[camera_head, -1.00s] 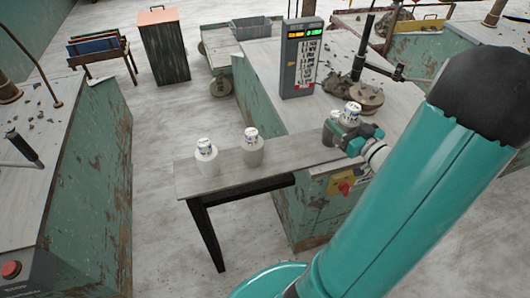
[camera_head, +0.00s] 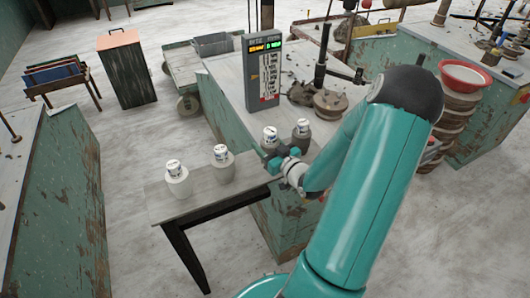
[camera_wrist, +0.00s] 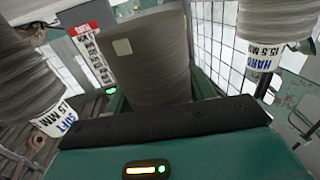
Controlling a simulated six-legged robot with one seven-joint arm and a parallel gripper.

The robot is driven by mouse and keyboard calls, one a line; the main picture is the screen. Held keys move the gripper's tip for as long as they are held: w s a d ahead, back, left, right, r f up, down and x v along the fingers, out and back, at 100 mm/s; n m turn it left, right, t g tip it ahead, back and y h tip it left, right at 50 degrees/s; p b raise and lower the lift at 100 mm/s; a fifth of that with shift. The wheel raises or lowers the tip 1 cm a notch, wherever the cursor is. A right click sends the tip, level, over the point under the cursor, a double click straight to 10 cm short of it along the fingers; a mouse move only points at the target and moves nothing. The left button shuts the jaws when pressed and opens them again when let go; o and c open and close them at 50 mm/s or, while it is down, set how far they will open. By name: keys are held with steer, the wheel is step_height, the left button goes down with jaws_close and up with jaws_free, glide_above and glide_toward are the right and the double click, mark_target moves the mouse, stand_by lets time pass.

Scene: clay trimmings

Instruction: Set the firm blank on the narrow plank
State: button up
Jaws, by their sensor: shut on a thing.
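The narrow plank (camera_head: 205,196) is a pale grey board on dark legs, at the left end of the bench. Two pale grey blanks with white labelled tops, a left one (camera_head: 178,182) and a right one (camera_head: 223,170), stand upright on it. My gripper (camera_head: 277,158) is shut on a grey blank (camera_head: 269,141), which also fills the middle of the wrist view (camera_wrist: 150,65). Its label is not readable. A darker blank (camera_head: 301,134) stands close to its right. The wrist view shows a blank labelled SOFT (camera_wrist: 25,85) at left and one labelled HARD (camera_wrist: 275,22) at right.
A grey meter (camera_head: 263,75) with a lit display stands on the bench behind the held blank. A wheel head (camera_head: 330,103) with clay trimmings lies to its right. A red-rimmed bowl (camera_head: 465,75) tops a stack at the right. Bare plank shows in front of the blanks.

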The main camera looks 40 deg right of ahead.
steer(key=shift+w+a+f, duration=0.2)
steer(key=shift+w+f, duration=0.05)
steer(key=shift+f, duration=1.5)
steer(key=shift+f, duration=0.15)
steer(key=o, duration=1.4)
steer(key=shift+s, duration=0.25)
steer(key=s+a, duration=0.1)
steer(key=s, duration=1)
steer(key=shift+s, duration=0.2)
